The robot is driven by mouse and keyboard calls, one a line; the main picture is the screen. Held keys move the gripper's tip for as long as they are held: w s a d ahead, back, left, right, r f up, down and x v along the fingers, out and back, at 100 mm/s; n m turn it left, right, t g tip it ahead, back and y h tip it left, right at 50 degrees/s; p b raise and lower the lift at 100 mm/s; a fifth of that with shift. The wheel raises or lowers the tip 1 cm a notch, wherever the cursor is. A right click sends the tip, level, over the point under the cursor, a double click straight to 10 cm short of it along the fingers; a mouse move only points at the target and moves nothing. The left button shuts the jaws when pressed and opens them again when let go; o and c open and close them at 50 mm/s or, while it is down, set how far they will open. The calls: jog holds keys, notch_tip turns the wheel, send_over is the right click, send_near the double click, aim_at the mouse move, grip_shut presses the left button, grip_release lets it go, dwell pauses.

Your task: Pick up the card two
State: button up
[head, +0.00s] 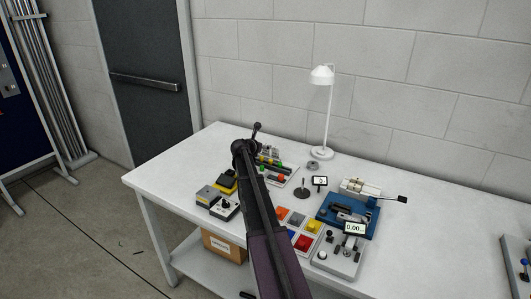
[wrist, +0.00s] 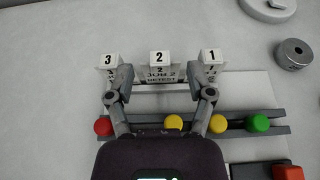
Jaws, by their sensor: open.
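Card two (wrist: 160,75) is a white card marked "2", upright between card three (wrist: 109,61) on the left and card one (wrist: 211,57) on the right in the wrist view. My gripper (wrist: 165,84) is open, with one finger on each side of card two. The fingertips overlap the lower parts of cards three and one in the picture; I cannot tell whether they touch.
A rack with red, yellow and green knobs (wrist: 258,123) lies below the cards.

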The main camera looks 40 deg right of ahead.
jog(key=shift+w+d+f, duration=0.15)
jog(key=shift+d+f, duration=0.05)
jog(key=shift+d, duration=0.15)
dwell(0.3)
jog(key=c, duration=0.8)
